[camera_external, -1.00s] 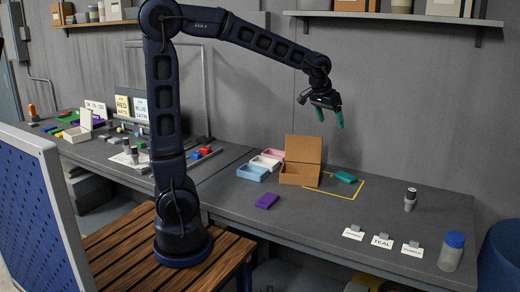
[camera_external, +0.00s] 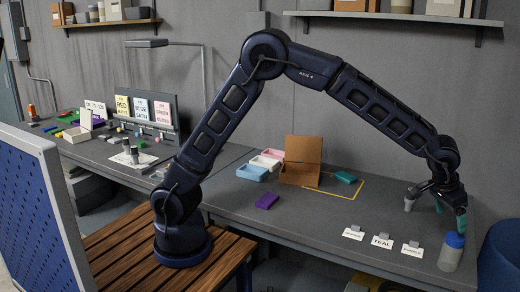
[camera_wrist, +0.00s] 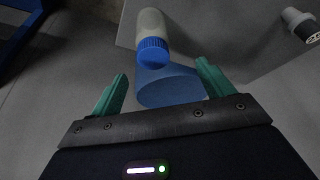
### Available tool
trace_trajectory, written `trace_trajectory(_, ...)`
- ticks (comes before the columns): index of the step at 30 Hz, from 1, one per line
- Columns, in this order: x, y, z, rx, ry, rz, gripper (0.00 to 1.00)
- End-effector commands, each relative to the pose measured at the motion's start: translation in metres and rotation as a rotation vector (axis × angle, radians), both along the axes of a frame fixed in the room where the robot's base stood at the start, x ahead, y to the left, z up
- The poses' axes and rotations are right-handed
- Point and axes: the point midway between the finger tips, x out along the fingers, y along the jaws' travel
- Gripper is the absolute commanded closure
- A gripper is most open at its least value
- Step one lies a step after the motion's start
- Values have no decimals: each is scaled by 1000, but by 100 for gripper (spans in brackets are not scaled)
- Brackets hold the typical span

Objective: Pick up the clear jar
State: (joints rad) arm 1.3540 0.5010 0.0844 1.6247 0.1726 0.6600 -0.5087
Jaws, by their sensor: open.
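The clear jar (camera_external: 450,258) has a pale, cloudy body and a blue lid. It stands upright near the front right corner of the grey table. The jar also shows at the top centre of the wrist view (camera_wrist: 153,24), lid towards me. My gripper (camera_external: 451,212) is open, with teal fingers, just above the lid in the outside view. In the wrist view my gripper (camera_wrist: 160,83) has its fingers spread wide, and the jar lies beyond their tips. I see nothing between the pads; whether a finger touches the lid is unclear.
A small dark-topped container (camera_wrist: 300,24) stands to the jar's right in the wrist view. Label cards, one reading TEAL (camera_external: 381,242), lie left of the jar. A blue barrel (camera_external: 502,258) is beyond the table's right edge. A cardboard box (camera_external: 302,165) sits further back.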

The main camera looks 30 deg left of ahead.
Motion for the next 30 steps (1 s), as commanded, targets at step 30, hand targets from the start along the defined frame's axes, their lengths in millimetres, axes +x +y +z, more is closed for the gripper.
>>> trace_trajectory(30, 14, -38, -94, 1, -1, -10, 20)
